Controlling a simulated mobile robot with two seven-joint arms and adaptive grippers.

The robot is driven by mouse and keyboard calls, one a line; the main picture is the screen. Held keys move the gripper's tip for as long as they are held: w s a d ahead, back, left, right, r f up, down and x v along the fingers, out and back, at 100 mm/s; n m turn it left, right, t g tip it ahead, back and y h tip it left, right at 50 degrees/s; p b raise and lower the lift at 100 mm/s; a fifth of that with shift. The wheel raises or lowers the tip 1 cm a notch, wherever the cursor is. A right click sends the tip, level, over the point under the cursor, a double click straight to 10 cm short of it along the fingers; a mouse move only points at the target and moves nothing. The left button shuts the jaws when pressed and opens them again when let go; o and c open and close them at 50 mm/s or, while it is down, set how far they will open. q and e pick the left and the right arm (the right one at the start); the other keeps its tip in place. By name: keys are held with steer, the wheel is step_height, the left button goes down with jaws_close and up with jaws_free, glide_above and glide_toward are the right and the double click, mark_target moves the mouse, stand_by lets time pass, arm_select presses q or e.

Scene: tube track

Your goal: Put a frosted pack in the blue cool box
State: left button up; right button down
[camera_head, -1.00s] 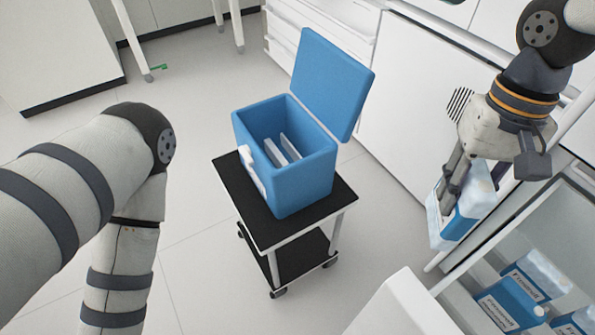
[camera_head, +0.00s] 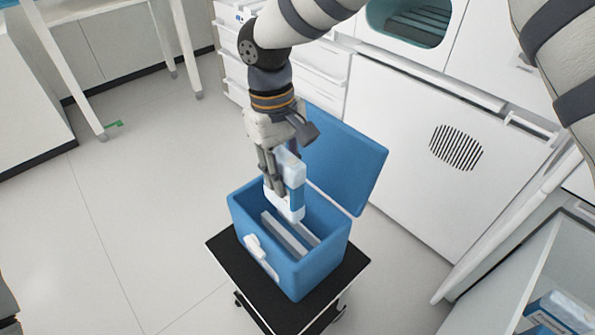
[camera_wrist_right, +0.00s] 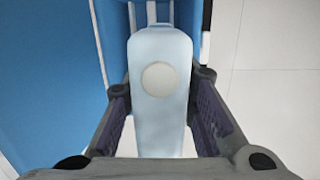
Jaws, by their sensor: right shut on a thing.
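My right gripper (camera_head: 272,178) is shut on a frosted pack (camera_head: 292,182), pale with a blue label. It holds the pack upright over the opening of the blue cool box (camera_head: 302,271), its lower end around rim height. In the right wrist view the pack (camera_wrist_right: 161,118) sits between both fingers, its round pale cap facing the camera. The cool box stands open on a small black-topped cart, its lid (camera_head: 345,165) tilted back. Pale upright dividers (camera_head: 285,235) show inside the box.
The cart's black top (camera_head: 230,255) shows around the box. An open cabinet with another frosted pack (camera_head: 555,315) is at the lower right. White cabinets (camera_head: 405,125) stand behind the lid.

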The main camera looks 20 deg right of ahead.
mark_target(279, 206)
steer(key=shift+w+a+f, duration=0.4)
steer(key=shift+a+f, duration=0.2)
steer(key=shift+f, duration=0.1)
steer(key=shift+f+b, duration=0.95)
steer(key=shift+f, duration=0.9)
arm_select(q)
steer(key=shift+s+a+f+g, duration=0.1)
steer(key=shift+s+f+g, duration=0.3)
steer(key=shift+s+f, duration=0.55)
arm_select(e)
steer(key=shift+r, duration=0.1)
arm_select(q)
steer(key=shift+s+f+b, duration=0.4)
steer(key=shift+s+f, duration=0.05)
steer(key=shift+f, duration=0.1)
arm_select(e)
steer(key=shift+f, duration=2.5)
